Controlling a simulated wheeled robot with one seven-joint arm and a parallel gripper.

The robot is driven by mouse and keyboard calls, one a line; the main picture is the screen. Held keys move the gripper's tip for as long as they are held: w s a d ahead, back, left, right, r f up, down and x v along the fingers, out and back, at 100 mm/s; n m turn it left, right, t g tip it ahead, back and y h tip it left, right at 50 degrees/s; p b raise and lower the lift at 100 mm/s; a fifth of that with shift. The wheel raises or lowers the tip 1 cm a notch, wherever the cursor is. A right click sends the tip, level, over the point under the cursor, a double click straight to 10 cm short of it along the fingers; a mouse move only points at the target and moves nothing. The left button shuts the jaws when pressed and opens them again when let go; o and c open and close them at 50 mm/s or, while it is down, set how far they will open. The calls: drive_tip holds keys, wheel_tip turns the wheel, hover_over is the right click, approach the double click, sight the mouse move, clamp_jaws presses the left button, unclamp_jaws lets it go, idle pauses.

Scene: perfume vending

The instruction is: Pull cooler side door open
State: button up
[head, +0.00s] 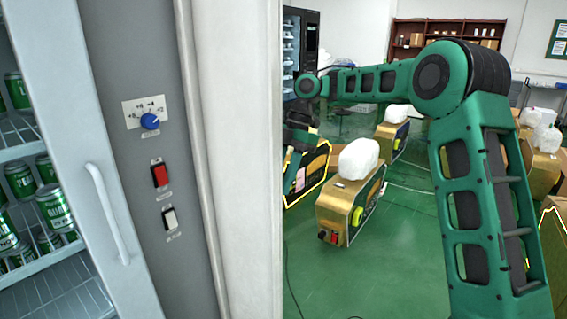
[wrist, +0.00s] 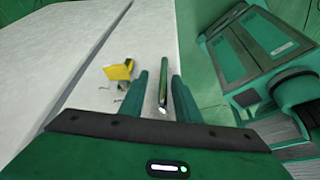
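The cooler (head: 250,150) fills the left of the head view, and its side face is turned away there. In the wrist view, the pale side door (wrist: 92,72) shows with a slim metal handle (wrist: 164,80) standing on it. My gripper (wrist: 159,76) is open, with one green finger on each side of the handle in the picture. I see no clear contact between the fingers and the handle, and I cannot tell the depth between them. A yellow tag (wrist: 120,70) is on the door, left of the fingers. No opening at the door shows.
The cooler's front has a white handle (head: 107,213), a blue knob (head: 150,121), a red switch (head: 160,175) and green cans (head: 55,207) inside. Some floor between is clear.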

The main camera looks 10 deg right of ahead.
drive_tip(key=v, duration=0.9)
drive_tip(key=shift+r, duration=0.35)
drive_tip(key=shift+w+d, duration=0.1)
drive_tip(key=s+d+f+m+t+h, duration=0.1)
drive_tip(key=s+d+f+m, duration=0.4)
drive_tip(key=s+d+m, duration=0.4)
drive_tip(key=s+d+f+m+h, duration=0.1)
drive_tip(key=s+d+f+m, duration=0.4)
drive_tip(key=s, duration=1.4)
drive_tip(key=s+d+f+m+t+h, duration=0.1)
drive_tip(key=s+d+f+m, duration=0.5)
drive_tip(key=s+d+m, duration=0.7)
drive_tip(key=s+m, duration=0.1)
drive_tip(key=m, duration=0.3)
drive_tip(key=shift+t+h, duration=0.3)
